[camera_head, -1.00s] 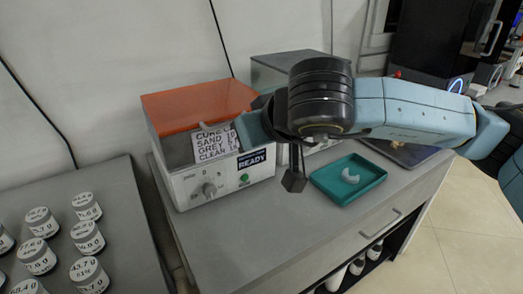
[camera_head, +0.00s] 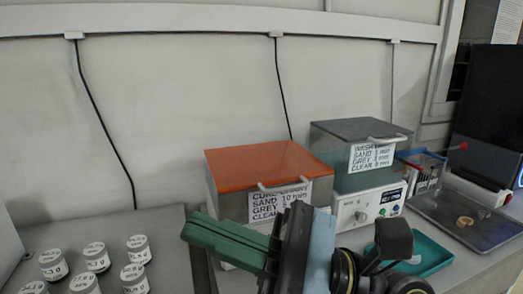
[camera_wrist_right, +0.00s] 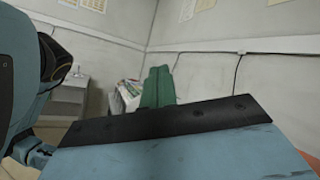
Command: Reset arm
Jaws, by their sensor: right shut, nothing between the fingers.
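My right gripper (camera_head: 190,232) reaches in from the lower right in the head view, its dark green fingers together, pointing left, with nothing held. It is in the air in front of the box with the orange lid (camera_head: 265,162) and hides part of that box's front. In the right wrist view the green fingers (camera_wrist_right: 157,86) are side by side, facing a pale wall. My left gripper is not in view.
A grey-lidded machine (camera_head: 355,132) stands right of the orange-lidded one. A teal tray (camera_head: 436,252) with a pale piece is partly behind my arm. A dark tray (camera_head: 440,207) holds a small yellowish ring (camera_head: 464,221). Labelled jars (camera_head: 96,257) stand at left.

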